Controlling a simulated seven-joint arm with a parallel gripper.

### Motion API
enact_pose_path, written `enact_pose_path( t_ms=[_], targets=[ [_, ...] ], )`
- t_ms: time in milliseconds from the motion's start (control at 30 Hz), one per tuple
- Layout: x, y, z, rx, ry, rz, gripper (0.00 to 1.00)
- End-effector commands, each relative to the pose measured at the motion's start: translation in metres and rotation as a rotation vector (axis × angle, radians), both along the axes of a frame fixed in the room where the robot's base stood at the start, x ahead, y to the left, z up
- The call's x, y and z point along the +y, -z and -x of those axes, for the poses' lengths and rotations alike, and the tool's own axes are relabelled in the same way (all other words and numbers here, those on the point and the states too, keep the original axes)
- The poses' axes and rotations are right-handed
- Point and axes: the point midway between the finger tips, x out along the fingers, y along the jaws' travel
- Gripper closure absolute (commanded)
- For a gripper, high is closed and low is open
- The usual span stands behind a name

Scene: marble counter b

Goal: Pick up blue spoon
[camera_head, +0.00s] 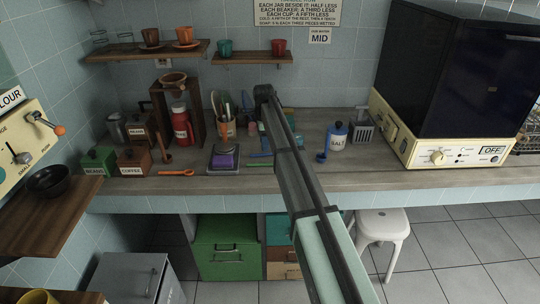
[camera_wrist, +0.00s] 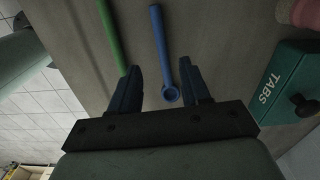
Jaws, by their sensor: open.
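The blue spoon (camera_wrist: 160,45) lies on the counter, its handle pointing to the top of the wrist view and its small round bowl toward my gripper. My gripper (camera_wrist: 158,68) is open, with one finger on each side of the bowl end and nothing held. Height above the spoon is hard to tell. In the head view, a blue handle (camera_head: 260,155) shows just left of my arm, and the arm hides the rest and my fingers. Another blue spoon-like piece (camera_head: 321,157) lies by the salt jar (camera_head: 337,138).
A green stick (camera_wrist: 111,35) lies beside the spoon, close to my left finger. A teal box marked TABS (camera_wrist: 285,85) stands to the right. A pinkish pot (camera_wrist: 298,12) is at the top right corner. A purple-topped scale (camera_head: 224,158) stands left of the spoon.

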Motion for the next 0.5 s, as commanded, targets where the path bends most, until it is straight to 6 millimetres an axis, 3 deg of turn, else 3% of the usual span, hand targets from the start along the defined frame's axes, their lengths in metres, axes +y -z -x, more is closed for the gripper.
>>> enact_pose_path(
  t_ms=[300,500],
  targets=[
    [0.001,0.037,-0.004,0.002,0.000,0.000,0.53],
    [0.001,0.049,-0.004,0.000,0.000,0.000,0.53]
  ],
)
